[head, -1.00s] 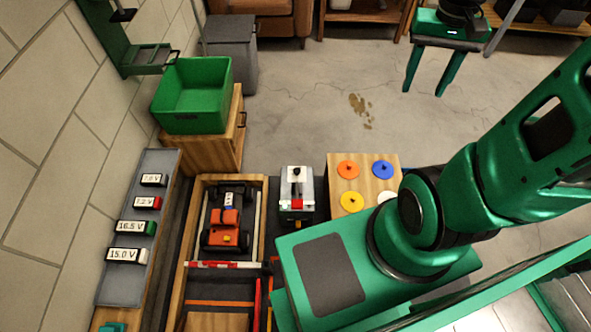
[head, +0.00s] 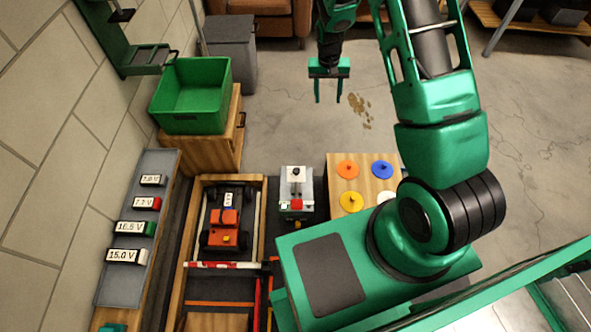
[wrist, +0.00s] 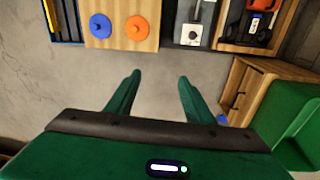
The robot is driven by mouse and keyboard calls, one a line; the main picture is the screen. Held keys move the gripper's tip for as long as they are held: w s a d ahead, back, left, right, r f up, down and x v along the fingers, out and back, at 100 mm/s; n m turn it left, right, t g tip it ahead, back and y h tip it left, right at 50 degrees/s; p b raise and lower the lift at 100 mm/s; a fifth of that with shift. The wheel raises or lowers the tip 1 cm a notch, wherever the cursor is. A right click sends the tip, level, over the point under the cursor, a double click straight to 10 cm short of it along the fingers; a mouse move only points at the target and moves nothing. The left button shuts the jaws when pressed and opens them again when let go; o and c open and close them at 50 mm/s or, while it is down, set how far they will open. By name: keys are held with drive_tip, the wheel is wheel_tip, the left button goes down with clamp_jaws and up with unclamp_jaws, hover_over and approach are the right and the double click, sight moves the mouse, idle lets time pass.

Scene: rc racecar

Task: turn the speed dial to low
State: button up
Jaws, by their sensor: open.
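A small grey control box (head: 307,196) stands between the car tray and the disc board in the head view. Its pale top plate bears a dark knob (head: 295,171), which seems to be the speed dial, and a red part (head: 297,204). The box also shows at the top of the wrist view (wrist: 194,35), with a small dark knob (wrist: 191,35) on a light plate. Its dial setting is too small to read. My gripper (head: 328,95) is open and empty, pointing down over the floor beyond the box. Its two fingers (wrist: 160,78) are apart from everything.
An orange car (head: 227,225) sits in a wooden tray (head: 180,286) left of the box. A wooden board (head: 366,176) with coloured discs is on its right. A green bin (head: 191,123) rests on a wooden cabinet (head: 229,150).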

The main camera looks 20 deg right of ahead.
drive_tip(key=w+a+f, duration=0.1)
drive_tip(key=a+f, duration=0.2)
drive_tip(key=f, duration=0.5)
drive_tip(key=w+a+f, duration=0.1)
drive_tip(key=a+f, duration=0.2)
drive_tip(key=f, duration=0.6)
drive_tip(key=y, duration=0.1)
hover_over(296, 170)
wheel_tip(296, 170, down, 14)
drive_tip(key=shift+n, duration=0.4)
wheel_tip(296, 170, down, 11)
drive_tip(key=shift+s+f, duration=0.1)
drive_tip(key=shift+c, duration=0.2)
drive_tip(key=c, duration=1)
